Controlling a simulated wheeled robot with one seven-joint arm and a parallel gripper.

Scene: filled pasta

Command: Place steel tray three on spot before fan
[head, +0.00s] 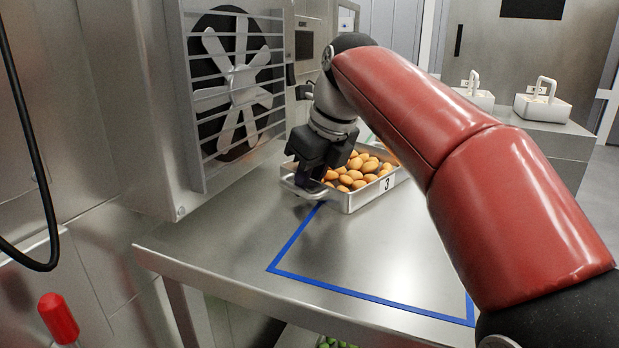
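Steel tray three (350,200), marked with a black 3, holds several brown egg-like pieces. It stands at the back of the steel table, in front of the fan (236,85) and at the far edge of a blue taped outline (292,236). My gripper (305,188) is at the tray's left end, by its handle. The fingers are dark and small here, so I cannot tell whether they are closed on the handle.
The steel table (370,255) is bare inside the blue outline. The fan housing rises along the table's left side. White containers with handles (543,105) stand on a counter at the back right. A black cable (22,150) hangs at the left, above a red-topped object (58,318).

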